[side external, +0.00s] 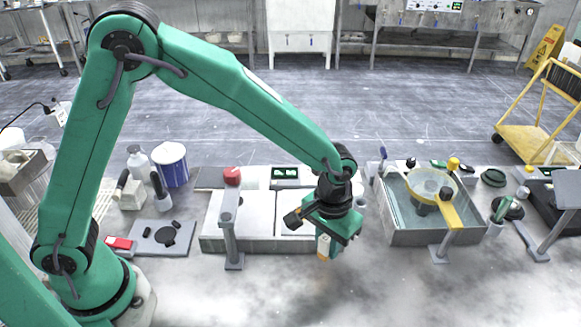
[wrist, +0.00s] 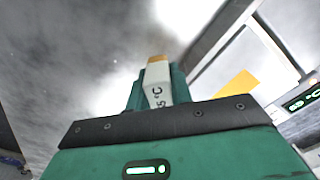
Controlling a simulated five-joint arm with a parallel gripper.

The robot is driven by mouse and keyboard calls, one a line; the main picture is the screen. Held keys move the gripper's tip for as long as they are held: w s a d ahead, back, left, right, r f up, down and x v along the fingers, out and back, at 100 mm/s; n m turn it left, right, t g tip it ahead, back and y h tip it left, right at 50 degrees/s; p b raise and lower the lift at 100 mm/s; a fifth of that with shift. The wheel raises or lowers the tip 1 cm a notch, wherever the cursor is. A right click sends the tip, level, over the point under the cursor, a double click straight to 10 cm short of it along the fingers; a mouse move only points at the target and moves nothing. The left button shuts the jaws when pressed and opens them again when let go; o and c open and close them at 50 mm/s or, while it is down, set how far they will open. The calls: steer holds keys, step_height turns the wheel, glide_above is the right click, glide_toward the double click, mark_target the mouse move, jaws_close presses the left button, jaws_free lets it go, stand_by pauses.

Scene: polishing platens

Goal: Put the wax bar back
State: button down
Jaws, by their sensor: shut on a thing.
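My gripper (side external: 328,238) is green and points down just in front of the right end of a light grey two-plate unit (side external: 222,244). It is shut on a small pale bar with an orange-tan end (side external: 323,252), which looks like the wax bar and is held above the bench. In the wrist view the bar (wrist: 157,84) sits between the green fingers and carries printed "°C" lettering. Its upper part is partly hidden by the fingers in the side view.
A grey post (side external: 231,230) stands at the unit's front. A water-filled basin (side external: 405,237) with a yellow arm (side external: 453,211) is to the right. A flat grey plate (side external: 147,238) with dark pieces lies left. The front bench (side external: 390,290) is clear.

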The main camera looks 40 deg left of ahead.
mark_target(327, 254)
steer(key=shift+w+a+f, duration=0.1)
steer(key=shift+w+f, duration=0.05)
steer(key=shift+w, duration=0.15)
steer(key=shift+f, duration=2)
steer(key=shift+f, duration=0.1)
steer(key=c, duration=1.5)
jaws_free()
steer(key=shift+c, duration=0.2)
step_height(327, 254, up, 12)
